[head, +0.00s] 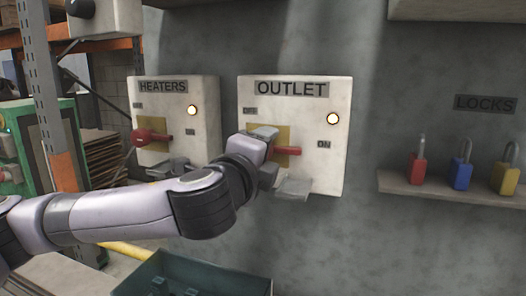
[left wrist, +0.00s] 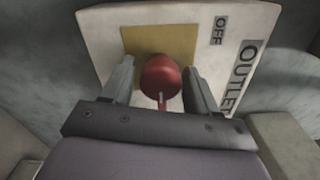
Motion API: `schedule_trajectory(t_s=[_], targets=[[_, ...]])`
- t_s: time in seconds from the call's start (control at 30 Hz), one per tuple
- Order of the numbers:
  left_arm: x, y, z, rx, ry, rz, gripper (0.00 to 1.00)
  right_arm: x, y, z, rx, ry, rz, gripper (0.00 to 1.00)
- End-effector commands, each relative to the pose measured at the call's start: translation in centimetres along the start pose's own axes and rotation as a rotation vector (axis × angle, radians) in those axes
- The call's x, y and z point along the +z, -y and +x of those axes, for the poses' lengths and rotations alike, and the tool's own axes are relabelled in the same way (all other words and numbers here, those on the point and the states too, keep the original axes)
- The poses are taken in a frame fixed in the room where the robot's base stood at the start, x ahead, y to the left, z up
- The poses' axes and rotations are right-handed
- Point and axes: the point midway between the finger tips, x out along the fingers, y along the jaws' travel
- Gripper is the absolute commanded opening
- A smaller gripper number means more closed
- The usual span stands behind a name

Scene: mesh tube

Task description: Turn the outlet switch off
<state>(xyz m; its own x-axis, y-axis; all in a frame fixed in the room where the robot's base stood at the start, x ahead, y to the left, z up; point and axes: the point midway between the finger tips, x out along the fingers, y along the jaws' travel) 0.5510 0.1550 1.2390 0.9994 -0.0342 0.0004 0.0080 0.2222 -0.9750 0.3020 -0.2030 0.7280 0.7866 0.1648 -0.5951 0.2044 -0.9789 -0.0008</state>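The outlet switch box (head: 310,110) is a white panel on the grey wall, with a lit yellow lamp, OFF and ON labels and a yellow plate. Its red lever (head: 289,151) shows partly in the head view; my left gripper (head: 266,146) hides the rest. In the left wrist view the red round knob (left wrist: 160,76) stands between the two fingers of my left gripper (left wrist: 159,85). The fingers are apart, one on each side of the knob; a gap shows on the left, while contact on the right is unclear. My right gripper is not in view.
A similar heaters box (head: 177,105) with a red lever and lit lamp is on the left. A shelf (head: 440,192) with red, blue and yellow padlocks is on the right. A dark teal bin (head: 200,278) stands below my left arm.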

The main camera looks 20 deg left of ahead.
Motion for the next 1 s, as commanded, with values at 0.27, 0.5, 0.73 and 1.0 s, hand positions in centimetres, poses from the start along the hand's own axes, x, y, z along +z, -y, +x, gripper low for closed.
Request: schedule_trajectory(t_s=[0.27,0.5,0.73,1.0], targets=[[0.0,0.0,0.0,0.0,0.0,-0.002,0.14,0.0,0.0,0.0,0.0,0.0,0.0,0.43],[-0.1,-0.2,0.0,0.002,-0.001,-0.051,0.13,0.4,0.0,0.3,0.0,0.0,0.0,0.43],[-0.1,-0.3,0.0,0.003,-0.002,-0.197,0.13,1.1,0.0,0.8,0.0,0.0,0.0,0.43],[-0.1,-0.1,0.0,0.003,-0.002,-0.446,0.13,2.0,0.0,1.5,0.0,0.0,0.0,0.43]])
